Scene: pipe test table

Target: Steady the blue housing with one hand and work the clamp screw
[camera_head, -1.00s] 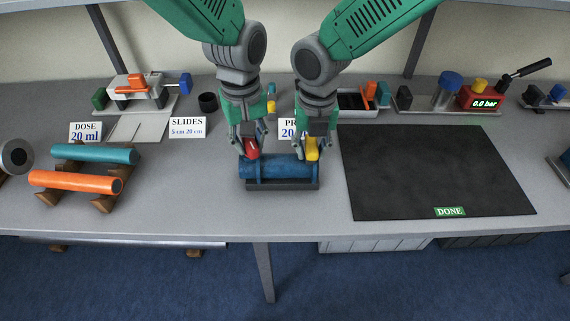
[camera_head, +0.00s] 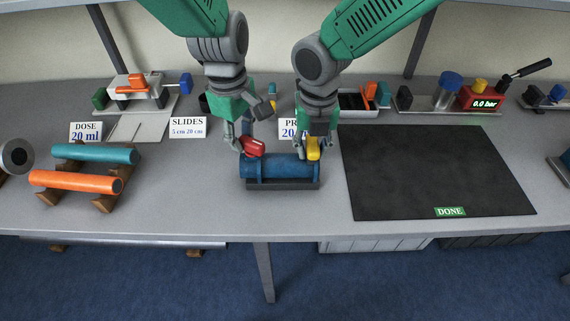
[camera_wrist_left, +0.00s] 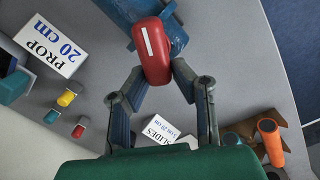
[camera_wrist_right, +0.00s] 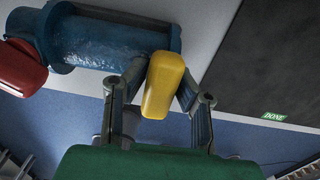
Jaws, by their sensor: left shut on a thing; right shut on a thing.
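The blue housing (camera_head: 278,168) lies on its side in a dark base at the middle of the table. It also shows in the left wrist view (camera_wrist_left: 196,20) and the right wrist view (camera_wrist_right: 112,42). My left gripper (camera_head: 247,147) is shut on the red clamp-screw handle (camera_wrist_left: 158,52) at the housing's left end; a white line marks the handle. My right gripper (camera_head: 314,148) is shut on the yellow handle (camera_wrist_right: 162,86) at the housing's right end. The fingers partly cover both handles. The screw shafts are hidden.
A black mat (camera_head: 435,170) with a green DONE label lies to the right. Teal (camera_head: 95,153) and orange (camera_head: 75,182) pipes rest on wooden supports at left. A PROP card (camera_wrist_left: 50,47) stands behind the housing. The table front is clear.

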